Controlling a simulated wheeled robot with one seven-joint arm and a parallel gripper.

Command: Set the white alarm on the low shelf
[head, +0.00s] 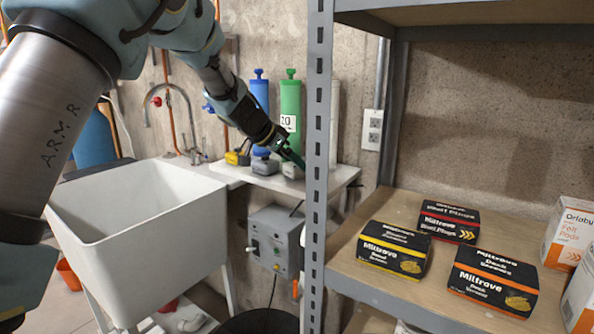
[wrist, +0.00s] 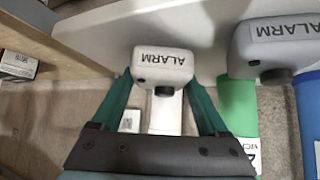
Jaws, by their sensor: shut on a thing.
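The white alarm (wrist: 163,62) is a small pale block lettered ALARM, with a dark round knob on its side. In the wrist view it sits between the green fingers of my gripper (wrist: 164,82), which is shut on it. In the head view my gripper (head: 292,160) is over the ledge behind the shelf post, and the alarm (head: 293,170) is partly hidden; I cannot tell if it still touches the ledge. A grey alarm (wrist: 275,45) stands beside it. A wooden shelf (head: 405,205) in the rack at right holds several boxes.
The grey perforated post (head: 317,150) stands between my gripper and the shelf. Black Miltrave boxes (head: 393,250) and white-orange boxes (head: 568,234) occupy the shelf, with bare wood between. A white sink (head: 140,235) is left.

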